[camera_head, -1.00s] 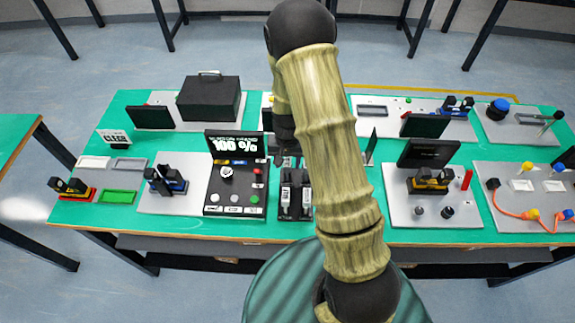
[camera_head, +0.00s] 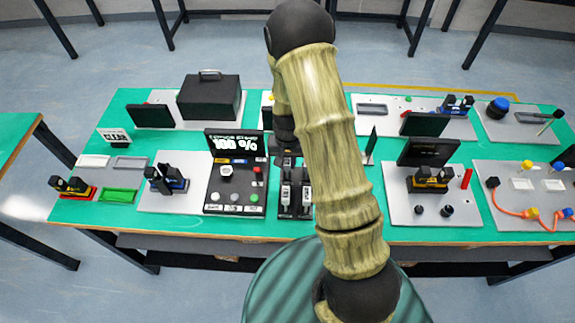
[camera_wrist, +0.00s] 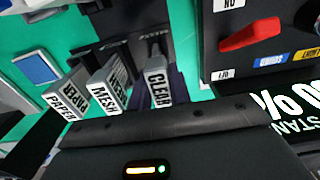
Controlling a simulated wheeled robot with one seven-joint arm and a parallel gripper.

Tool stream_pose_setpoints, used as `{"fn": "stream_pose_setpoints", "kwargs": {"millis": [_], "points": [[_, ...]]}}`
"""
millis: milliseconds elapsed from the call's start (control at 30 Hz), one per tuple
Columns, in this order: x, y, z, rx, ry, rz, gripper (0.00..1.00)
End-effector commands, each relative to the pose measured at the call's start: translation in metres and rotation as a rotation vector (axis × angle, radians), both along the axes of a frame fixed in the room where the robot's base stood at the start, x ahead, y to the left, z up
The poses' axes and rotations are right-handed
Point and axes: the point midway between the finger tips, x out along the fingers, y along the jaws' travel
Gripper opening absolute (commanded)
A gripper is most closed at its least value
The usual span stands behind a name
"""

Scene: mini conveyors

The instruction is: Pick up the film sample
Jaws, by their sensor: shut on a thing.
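My gripper (camera_head: 289,153) is over the dark sample rack (camera_head: 296,212) near the table's front edge, partly behind my arm. The wrist view shows labelled sample handles: PAPER (camera_wrist: 64,104), MESH (camera_wrist: 108,92) and CLEAR (camera_wrist: 158,86). No label reading FILM shows; the CLEAR one, in line with my gripper, looks like the film sample. My gripper is shut on it, though the contact itself is hard to make out. I cannot tell whether the sample is clear of the rack.
A black panel with a lit display (camera_head: 236,146) and buttons stands just left of the rack. Its red switch (camera_wrist: 250,36) is close in the wrist view. A black box (camera_head: 209,99) stands behind. A grey board with a dark screen (camera_head: 428,152) lies to the right.

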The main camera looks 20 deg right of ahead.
Motion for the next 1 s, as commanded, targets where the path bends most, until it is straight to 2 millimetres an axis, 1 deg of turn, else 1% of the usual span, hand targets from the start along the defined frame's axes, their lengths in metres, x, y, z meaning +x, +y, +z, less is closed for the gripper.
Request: {"fn": "stream_pose_setpoints", "kwargs": {"millis": [233,367,467,700,800,900,1000], "points": [[0.000,0.000,0.003,0.000,-0.001,0.000,0.00],[0.001,0.000,0.014,0.000,-0.004,0.000,0.00],[0.001,0.001,0.029,0.000,-0.004,0.001,0.00],[0.001,0.000,0.073,0.000,-0.005,0.001,0.00],[0.001,0.001,0.088,-0.001,-0.005,0.002,0.00],[0.001,0.001,0.097,-0.001,-0.003,0.003,0.00],[0.000,0.001,0.100,-0.001,0.000,0.003,0.00]]}}
